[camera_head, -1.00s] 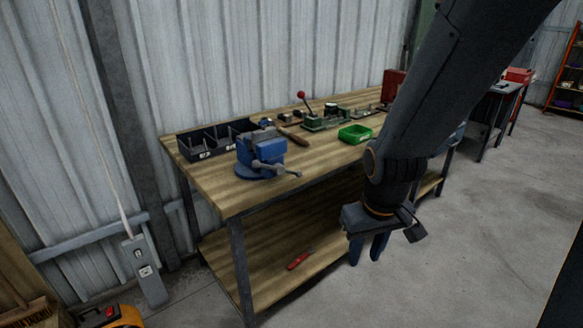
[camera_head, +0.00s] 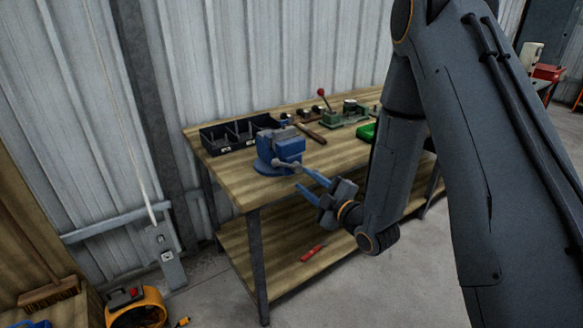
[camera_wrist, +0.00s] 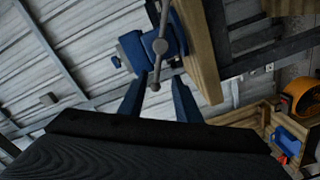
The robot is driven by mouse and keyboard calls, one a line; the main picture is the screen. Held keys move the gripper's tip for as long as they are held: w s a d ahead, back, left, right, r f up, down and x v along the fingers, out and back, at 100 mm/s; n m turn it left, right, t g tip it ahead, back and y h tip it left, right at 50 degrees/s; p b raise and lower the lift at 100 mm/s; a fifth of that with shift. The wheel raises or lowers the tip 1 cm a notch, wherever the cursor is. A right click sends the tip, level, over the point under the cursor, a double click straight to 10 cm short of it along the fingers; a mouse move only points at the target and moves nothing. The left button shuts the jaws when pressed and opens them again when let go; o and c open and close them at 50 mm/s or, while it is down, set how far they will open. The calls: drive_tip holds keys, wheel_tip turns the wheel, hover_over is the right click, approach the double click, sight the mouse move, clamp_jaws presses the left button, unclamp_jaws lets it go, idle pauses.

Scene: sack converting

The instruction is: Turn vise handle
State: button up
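The blue vise (camera_head: 268,150) stands on the near left corner of the wooden workbench. Its grey handle (camera_head: 288,164) is a thin bar across the front screw, pointing toward my gripper. My gripper (camera_head: 301,178) is in front of the vise, its two blue fingers open and pointing at the handle. In the wrist view the vise (camera_wrist: 136,48) is straight ahead. The handle (camera_wrist: 164,25) runs up and down there, and its lower end appears between my open fingertips (camera_wrist: 158,80). I see no finger touching it; the depth gap is hard to tell.
The workbench (camera_head: 232,180) has a black divided bin (camera_head: 222,146) behind the vise, a hammer (camera_head: 312,134) and a green tray (camera_head: 366,132), partly hidden by my arm. A red tool (camera_head: 312,253) lies on the lower shelf. A corrugated wall is close behind.

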sight(287, 166)
drive_tip(key=x, duration=0.2)
drive_tip(key=p+x, duration=0.1)
drive_tip(key=x, duration=0.2)
drive_tip(key=p+x, duration=0.1)
drive_tip(key=x, duration=0.1)
drive_tip(key=shift+w+a+r, duration=0.25)
drive_tip(key=shift+a+r, duration=0.1)
clamp_jaws()
